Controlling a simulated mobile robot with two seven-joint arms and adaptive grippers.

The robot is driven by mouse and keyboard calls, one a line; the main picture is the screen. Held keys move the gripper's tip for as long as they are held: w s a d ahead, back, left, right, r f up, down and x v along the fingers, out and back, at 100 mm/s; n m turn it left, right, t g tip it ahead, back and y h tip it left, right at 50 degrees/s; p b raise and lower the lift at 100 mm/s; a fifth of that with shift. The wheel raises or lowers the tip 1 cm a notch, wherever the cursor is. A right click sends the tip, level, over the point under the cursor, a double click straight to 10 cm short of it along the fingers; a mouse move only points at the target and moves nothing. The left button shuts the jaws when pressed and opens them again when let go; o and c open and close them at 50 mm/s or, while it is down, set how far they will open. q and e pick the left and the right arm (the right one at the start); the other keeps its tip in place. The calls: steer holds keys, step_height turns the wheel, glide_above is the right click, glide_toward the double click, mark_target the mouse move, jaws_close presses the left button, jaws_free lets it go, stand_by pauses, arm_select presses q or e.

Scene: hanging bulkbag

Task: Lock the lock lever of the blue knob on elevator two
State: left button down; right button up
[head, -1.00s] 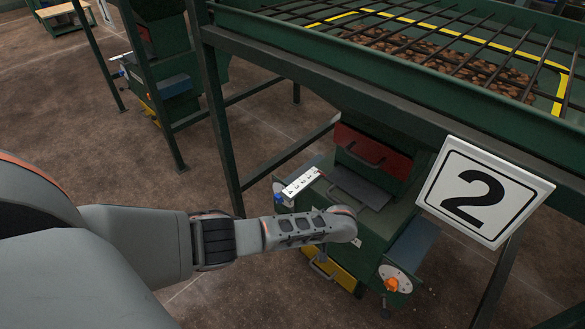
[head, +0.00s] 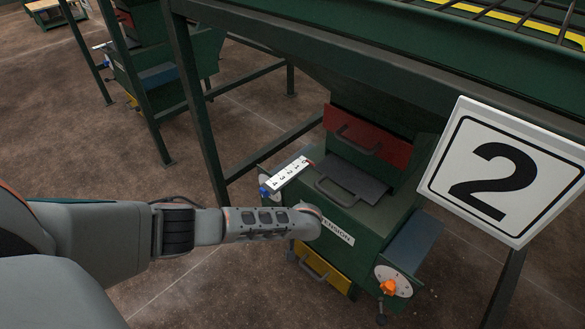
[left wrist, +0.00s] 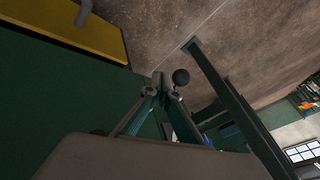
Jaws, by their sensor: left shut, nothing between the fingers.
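The elevator (head: 345,228) below the sign "2" (head: 495,172) is a green machine. Its blue knob (head: 264,190) shows at the left end of a white numbered scale (head: 288,172). My left arm crosses in front of the machine and hides its own gripper in the head view. In the left wrist view my left gripper (left wrist: 161,96) is shut and empty. A black ball (left wrist: 181,77), which looks like the lock lever's end, is close beside the fingertips; I cannot tell whether they touch. My right gripper is not in view.
An orange knob (head: 388,287) on a round dial is on the machine's right side, with a black ball (head: 381,319) below. A yellow drawer (head: 322,270) is low on the front. Green frame legs (head: 203,115) stand at the left. Brown floor is open further left.

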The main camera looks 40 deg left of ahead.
arm_select(q)
steer(key=shift+s+a+r, duration=0.15)
steer(key=shift+a, duration=0.8)
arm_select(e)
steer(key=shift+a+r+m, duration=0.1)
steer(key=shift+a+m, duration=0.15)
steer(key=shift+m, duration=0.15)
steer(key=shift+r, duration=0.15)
